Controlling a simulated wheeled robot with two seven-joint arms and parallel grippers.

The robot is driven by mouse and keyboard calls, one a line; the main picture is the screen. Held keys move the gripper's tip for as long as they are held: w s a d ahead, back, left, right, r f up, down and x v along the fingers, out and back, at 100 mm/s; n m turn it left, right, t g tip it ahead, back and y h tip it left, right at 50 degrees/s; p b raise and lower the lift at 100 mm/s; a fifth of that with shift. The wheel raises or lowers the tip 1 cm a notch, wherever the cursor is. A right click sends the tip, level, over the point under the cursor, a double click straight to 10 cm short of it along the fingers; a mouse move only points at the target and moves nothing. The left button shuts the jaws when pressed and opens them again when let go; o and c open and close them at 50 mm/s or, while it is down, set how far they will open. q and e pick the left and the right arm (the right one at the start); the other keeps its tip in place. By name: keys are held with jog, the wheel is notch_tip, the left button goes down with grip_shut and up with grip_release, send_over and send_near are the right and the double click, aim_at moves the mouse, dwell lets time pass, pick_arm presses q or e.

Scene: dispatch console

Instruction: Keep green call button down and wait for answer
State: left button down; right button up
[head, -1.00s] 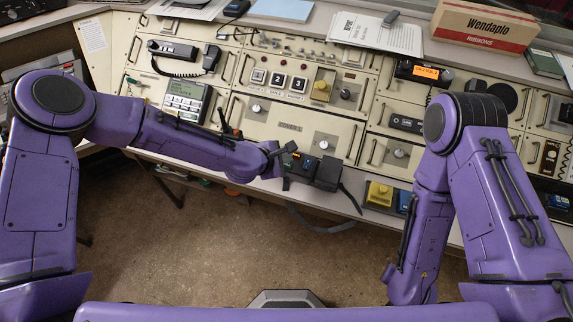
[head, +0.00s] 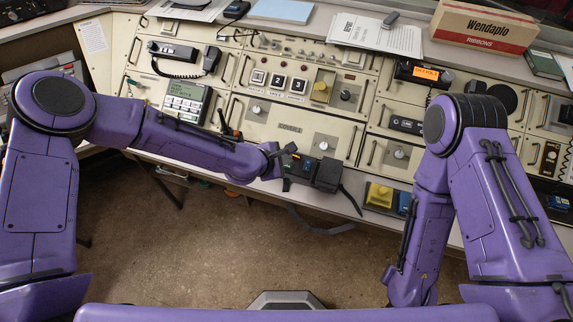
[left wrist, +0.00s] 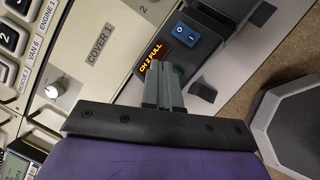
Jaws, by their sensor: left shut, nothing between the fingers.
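My left gripper (left wrist: 165,82) is shut and empty, its fingertips against or just over a dark box at the console's front edge. The box carries a lit orange display (left wrist: 153,57) reading "CH 2 FULL" and a blue rocker switch (left wrist: 186,37). In the head view the left gripper (head: 288,158) meets the box from the left. My right gripper is not in view.
Behind stands the cream console with numbered buttons (head: 278,83), a "COVER 1" panel (left wrist: 100,45) and a grey keypad unit (head: 185,101). A yellow button box (head: 379,194) sits to the right on the front ledge. A dark strap (head: 320,230) hangs below the edge.

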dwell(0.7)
pick_arm(q)
jog(key=shift+f+b, duration=0.35)
jog(key=shift+f, duration=0.1)
jog(key=shift+f+b, duration=0.4)
dwell(0.4)
jog(key=shift+r, duration=0.1)
dwell(2.2)
jog(key=shift+r+p, duration=0.7)
jog(key=shift+r, duration=0.05)
notch_tip(320, 180, up, 5)
jog(key=p, duration=0.4)
